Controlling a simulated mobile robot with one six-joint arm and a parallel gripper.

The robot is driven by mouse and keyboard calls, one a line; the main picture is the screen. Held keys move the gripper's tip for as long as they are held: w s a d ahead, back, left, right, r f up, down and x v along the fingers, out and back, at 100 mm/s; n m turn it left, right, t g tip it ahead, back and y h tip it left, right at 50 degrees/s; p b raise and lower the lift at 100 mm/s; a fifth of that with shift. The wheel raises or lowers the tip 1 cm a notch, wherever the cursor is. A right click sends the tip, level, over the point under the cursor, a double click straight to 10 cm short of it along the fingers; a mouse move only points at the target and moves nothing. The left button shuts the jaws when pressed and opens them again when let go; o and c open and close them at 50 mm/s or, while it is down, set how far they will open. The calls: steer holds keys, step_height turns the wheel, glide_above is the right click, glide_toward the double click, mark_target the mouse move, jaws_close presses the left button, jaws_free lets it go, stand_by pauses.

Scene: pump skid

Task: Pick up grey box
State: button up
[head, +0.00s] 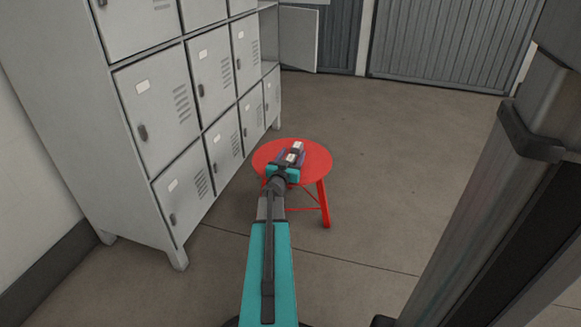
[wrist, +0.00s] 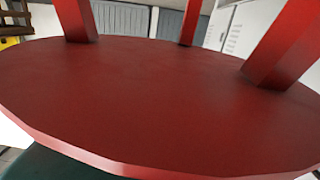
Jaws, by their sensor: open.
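A round red stool (head: 312,160) stands on the floor beside the lockers. My gripper (head: 292,155) is over the stool's seat in the head view, at the end of my teal arm. Its jaws are open. Small pale grey and bluish shapes show at the jaws; I cannot tell whether any of them is the grey box. In the wrist view a smooth red round surface (wrist: 150,100) fills most of the picture, with red legs at the top. No grey box and no fingertips show there.
Grey lockers (head: 160,110) stand close along the left, with one door (head: 298,40) open at the far end. A large grey post or column rises at the right. The floor (head: 410,150) right of the stool is clear. Grey corrugated doors (head: 450,45) close the back.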

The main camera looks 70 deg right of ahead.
steer(key=shift+d, duration=0.8)
steer(key=c, duration=1.2)
steer(key=shift+r, duration=0.2)
steer(key=shift+r+p, duration=0.7)
steer(key=s+p, duration=0.1)
steer(key=s, duration=0.5)
steer(key=s+p, duration=0.1)
steer(key=s, duration=0.5)
steer(key=s+d, duration=0.1)
steer(key=s, duration=0.5)
steer(key=shift+f+p, duration=0.15)
steer(key=shift+p, duration=0.25)
